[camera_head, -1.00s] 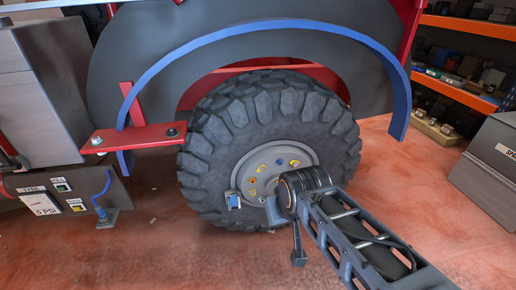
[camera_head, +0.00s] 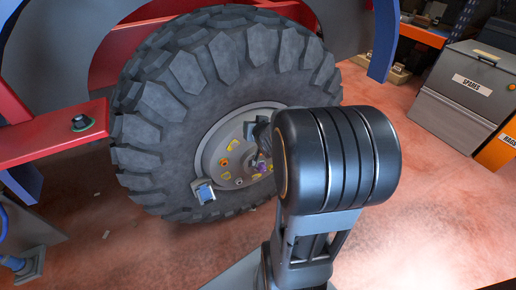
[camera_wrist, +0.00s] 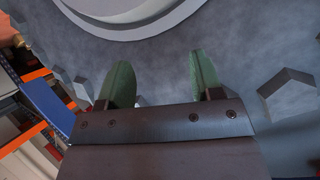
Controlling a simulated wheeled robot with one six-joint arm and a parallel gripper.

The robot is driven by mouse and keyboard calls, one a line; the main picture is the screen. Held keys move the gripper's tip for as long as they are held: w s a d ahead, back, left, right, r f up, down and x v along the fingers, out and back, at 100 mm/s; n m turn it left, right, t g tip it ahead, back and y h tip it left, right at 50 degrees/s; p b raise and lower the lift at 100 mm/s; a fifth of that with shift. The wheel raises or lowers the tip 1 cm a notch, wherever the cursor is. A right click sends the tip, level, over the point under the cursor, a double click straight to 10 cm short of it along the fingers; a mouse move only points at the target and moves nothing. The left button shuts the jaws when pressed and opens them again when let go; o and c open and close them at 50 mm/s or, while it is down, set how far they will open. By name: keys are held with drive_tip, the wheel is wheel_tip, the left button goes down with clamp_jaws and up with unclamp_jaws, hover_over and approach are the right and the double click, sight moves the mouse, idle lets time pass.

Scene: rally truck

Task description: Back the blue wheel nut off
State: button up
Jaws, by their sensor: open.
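The wheel hub (camera_head: 208,160) sits in the middle of the big tyre (camera_head: 165,130) and carries small coloured nuts and yellow marks. A purple nut (camera_head: 261,167) and a reddish nut (camera_head: 224,162) show there. I cannot pick out the blue nut; my arm covers the hub's right side. My gripper (camera_wrist: 160,82) is open and empty in the wrist view, its two green fingers apart in front of the grey tyre. The pale hub rim (camera_wrist: 150,32) shows above the fingers. In the head view my wrist hides most of the gripper.
A small blue-faced box (camera_head: 204,193) sits low on the tyre. A red bracket (camera_head: 50,135) juts out at the left, and the blue fender (camera_head: 384,40) arches at the right. A grey spares cabinet (camera_head: 470,88) stands at the far right. The reddish floor is clear at the lower right.

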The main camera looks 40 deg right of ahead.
drive_tip(key=s+d+f+m+t+y+b, duration=0.1)
drive_tip(key=d+f+m+t+b, duration=0.15)
drive_tip(key=f+b, duration=0.4)
drive_tip(key=s+d+f+m+t+y+b, duration=0.1)
drive_tip(key=d+f+m+t+b, duration=0.2)
drive_tip(key=f, duration=0.6)
drive_tip(key=shift+n+t, duration=0.25)
drive_tip(key=shift+n, duration=0.4)
drive_tip(key=w+d, duration=0.1)
drive_tip(key=w, duration=0.3)
drive_tip(key=w+d, duration=0.1)
drive_tip(key=w, duration=0.3)
drive_tip(key=w+d, duration=0.1)
drive_tip(key=w, duration=0.4)
drive_tip(key=shift+h, duration=0.3)
drive_tip(key=c, duration=0.9)
drive_tip(key=shift+c, duration=0.2)
drive_tip(key=shift+f+n+b, duration=0.1)
drive_tip(key=shift+n+b, duration=0.2)
drive_tip(key=shift+b, duration=0.3)
